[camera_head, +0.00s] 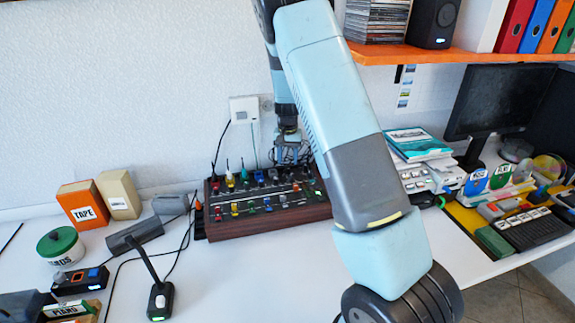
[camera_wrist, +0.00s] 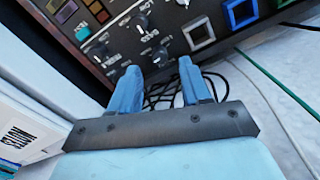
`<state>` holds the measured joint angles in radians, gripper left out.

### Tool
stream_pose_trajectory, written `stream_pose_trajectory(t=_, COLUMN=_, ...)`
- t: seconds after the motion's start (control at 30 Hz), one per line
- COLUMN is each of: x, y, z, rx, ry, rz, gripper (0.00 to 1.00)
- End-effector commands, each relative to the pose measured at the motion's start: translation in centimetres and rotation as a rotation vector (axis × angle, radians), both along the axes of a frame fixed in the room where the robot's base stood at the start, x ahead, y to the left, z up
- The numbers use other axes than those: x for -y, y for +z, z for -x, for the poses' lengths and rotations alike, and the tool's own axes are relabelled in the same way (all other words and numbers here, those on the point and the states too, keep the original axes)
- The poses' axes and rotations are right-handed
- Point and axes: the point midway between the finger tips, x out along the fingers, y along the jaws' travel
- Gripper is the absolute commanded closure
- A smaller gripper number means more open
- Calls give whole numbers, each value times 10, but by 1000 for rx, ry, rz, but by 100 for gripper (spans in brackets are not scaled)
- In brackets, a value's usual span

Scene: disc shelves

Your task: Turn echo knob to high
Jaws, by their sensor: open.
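A dark mixer panel with a reddish-brown wooden case (camera_head: 270,222) stands on the white desk against the wall. Its face carries several coloured knobs and plugs. My gripper (camera_head: 291,157) is over the panel's back right part, pointing down, partly hidden by my arm.
Square-framed buttons (camera_wrist: 199,34) sit right of the knobs. Cables (camera_wrist: 215,85) lie behind the panel. An orange shelf (camera_head: 440,56) hangs above.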

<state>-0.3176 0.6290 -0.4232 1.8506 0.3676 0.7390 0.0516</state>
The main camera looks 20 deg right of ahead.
Motion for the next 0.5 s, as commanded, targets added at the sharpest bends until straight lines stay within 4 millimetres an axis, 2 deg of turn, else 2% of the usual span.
stream_pose_trajectory(t=0.1, x=2, y=17, z=0, rx=1, ry=-3, rz=0, gripper=53)
stream_pose_trajectory(t=0.23, x=4, y=30, z=0, rx=0, ry=-6, rz=0, gripper=53)
stream_pose_trajectory(t=0.5, x=7, y=41, z=0, rx=-2, ry=-10, rz=2, gripper=53)
